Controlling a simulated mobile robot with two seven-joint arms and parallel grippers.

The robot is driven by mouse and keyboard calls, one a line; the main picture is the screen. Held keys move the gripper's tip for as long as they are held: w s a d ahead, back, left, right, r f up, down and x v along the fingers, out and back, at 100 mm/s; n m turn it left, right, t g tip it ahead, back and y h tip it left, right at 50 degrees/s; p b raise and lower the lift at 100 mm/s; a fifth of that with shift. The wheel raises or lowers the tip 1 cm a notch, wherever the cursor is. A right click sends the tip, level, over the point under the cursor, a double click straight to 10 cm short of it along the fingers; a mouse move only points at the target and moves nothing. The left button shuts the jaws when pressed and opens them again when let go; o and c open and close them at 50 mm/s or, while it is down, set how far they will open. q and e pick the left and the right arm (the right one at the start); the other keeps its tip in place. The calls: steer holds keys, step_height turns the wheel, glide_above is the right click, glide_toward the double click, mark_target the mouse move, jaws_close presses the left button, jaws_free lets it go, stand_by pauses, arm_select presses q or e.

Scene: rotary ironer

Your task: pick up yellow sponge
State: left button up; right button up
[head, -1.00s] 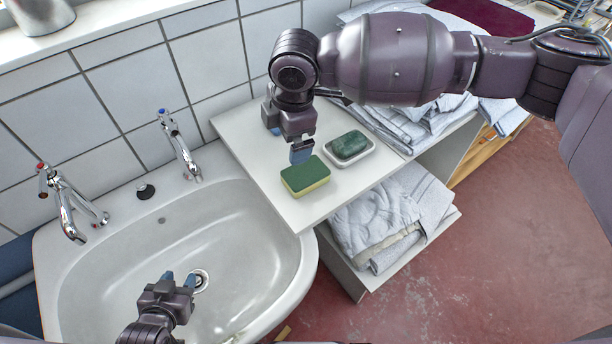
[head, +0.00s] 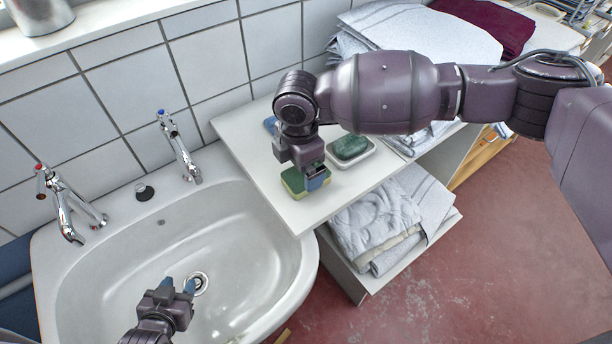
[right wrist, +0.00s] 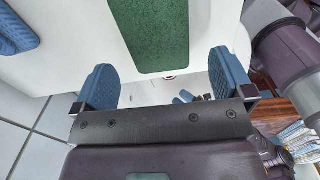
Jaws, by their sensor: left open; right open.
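The yellow sponge (head: 291,181) lies on the white shelf top beside the sink, its green scouring side up. My right gripper (head: 316,178) is at the sponge and hides its right part in the head view. In the right wrist view the sponge's green face (right wrist: 155,32) shows beyond the open, empty fingers (right wrist: 164,82), roughly in line with the gap. I cannot tell whether the fingers touch it. My left gripper (head: 177,287) is open and empty over the sink basin.
A green soap bar (head: 349,146) sits in a white dish (head: 366,156) right behind the sponge. A blue item (head: 270,124) lies near the wall. The sink (head: 245,293) with two taps is left. Folded towels (head: 385,220) fill the shelf below.

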mark_target(300, 177)
step_height(300, 177, down, 4)
steer(key=shift+f, duration=0.1)
steer(key=c, duration=1)
step_height(300, 177, up, 20)
steer(key=p, duration=0.1)
stand_by(0.3)
